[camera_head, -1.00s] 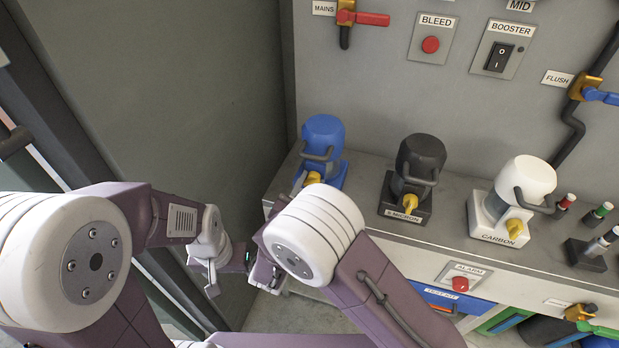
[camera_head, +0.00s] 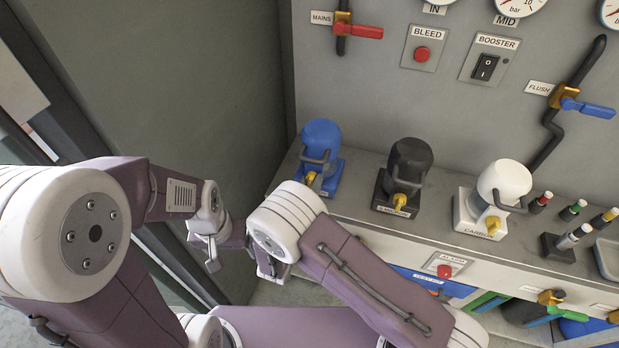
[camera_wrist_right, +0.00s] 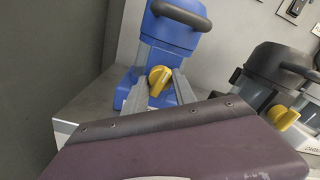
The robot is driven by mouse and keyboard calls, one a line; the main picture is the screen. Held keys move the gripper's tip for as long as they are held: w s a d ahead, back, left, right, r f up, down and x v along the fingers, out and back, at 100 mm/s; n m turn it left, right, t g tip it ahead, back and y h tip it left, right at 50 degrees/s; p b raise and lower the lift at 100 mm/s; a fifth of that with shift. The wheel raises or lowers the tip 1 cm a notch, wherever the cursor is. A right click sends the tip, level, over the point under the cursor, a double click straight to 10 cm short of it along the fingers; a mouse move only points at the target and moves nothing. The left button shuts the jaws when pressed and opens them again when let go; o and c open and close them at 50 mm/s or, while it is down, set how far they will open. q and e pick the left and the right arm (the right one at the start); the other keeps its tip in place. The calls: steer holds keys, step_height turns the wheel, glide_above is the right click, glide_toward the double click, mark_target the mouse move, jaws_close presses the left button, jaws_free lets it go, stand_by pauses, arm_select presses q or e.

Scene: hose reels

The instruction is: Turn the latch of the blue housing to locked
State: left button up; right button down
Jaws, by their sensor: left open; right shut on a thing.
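The blue housing (camera_head: 321,142) stands on the grey bench at the left, with a dark handle across it. Its yellow latch (camera_head: 311,178) is at the front of its base. In the right wrist view the latch (camera_wrist_right: 159,79) sits between the grey fingers of my right gripper (camera_wrist_right: 160,92), which is shut on it. The latch looks tilted; its lower part and the base label are partly hidden by the fingers. In the head view my right arm's white joint hides most of that gripper. My left gripper (camera_head: 212,256) is open and empty, left of the bench, away from the housing.
A black housing (camera_head: 409,165) and a white housing (camera_head: 503,180), each with a yellow latch, stand to the right. A rack of several small vials (camera_head: 560,247) is further right. The grey side wall (camera_head: 190,90) is close on the left.

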arm_select(q)
steer(key=shift+r+p, duration=0.7)
steer(key=shift+r, duration=0.3)
arm_select(e)
steer(key=shift+r+n, duration=0.15)
steer(key=shift+n, duration=1.05)
arm_select(q)
steer(key=shift+r, duration=0.1)
arm_select(e)
steer(key=shift+n, duration=0.3)
steer(key=c, duration=1.1)
jaws_free()
steer(key=shift+o, duration=0.2)
steer(key=shift+s, duration=0.1)
